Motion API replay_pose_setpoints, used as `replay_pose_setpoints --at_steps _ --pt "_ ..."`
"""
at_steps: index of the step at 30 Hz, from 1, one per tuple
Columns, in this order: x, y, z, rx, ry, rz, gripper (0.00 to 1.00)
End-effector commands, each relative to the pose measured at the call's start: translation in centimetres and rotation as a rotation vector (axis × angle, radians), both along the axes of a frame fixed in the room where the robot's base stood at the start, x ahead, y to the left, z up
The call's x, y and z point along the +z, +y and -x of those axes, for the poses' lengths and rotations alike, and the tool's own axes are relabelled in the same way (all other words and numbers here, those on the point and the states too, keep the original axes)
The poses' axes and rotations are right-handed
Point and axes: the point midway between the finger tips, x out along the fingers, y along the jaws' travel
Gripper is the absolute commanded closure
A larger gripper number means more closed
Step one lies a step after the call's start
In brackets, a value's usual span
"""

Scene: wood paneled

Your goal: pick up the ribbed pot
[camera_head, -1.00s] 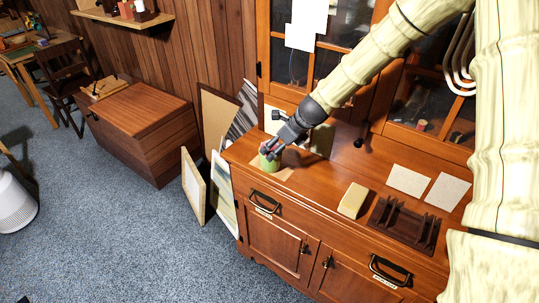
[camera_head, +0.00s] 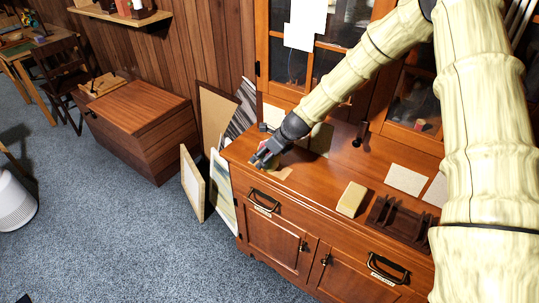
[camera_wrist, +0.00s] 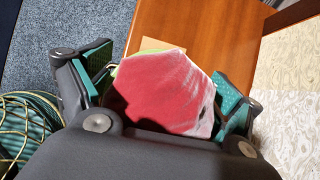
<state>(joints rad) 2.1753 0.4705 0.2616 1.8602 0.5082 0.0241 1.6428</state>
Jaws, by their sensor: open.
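The pot (camera_wrist: 160,92) shows close up in the wrist view as a red, white-streaked shape with a light green edge at its far left. Its ribs cannot be made out. It stands near the left end of the wooden cabinet top (camera_head: 315,170). My gripper (camera_head: 262,160) reaches down over it and hides most of it in the head view. In the wrist view my gripper (camera_wrist: 164,86) is open, with a green-padded finger on each side of the pot. Whether either pad touches it cannot be told.
A pale block (camera_head: 351,199) and a dark slotted rack (camera_head: 399,220) stand further right on the cabinet top. Paper sheets (camera_head: 406,180) lie behind them. Glass doors (camera_head: 300,68) rise at the back. Framed boards (camera_head: 194,183) lean at the cabinet's left side.

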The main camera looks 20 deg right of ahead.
Motion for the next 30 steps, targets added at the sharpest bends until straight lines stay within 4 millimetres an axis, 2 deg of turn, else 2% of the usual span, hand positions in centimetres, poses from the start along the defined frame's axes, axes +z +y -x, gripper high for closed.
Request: replay_pose_setpoints --at_steps 11,14,20,30 --pt "-0.51 0.24 -0.28 0.001 -0.001 0.000 0.09" --pt "-0.52 0.24 -0.27 0.001 -0.001 0.000 0.23" --pt "-0.53 0.22 -0.26 0.000 0.000 0.000 0.60" --pt "-0.54 0.23 -0.26 0.000 0.000 0.000 0.63"
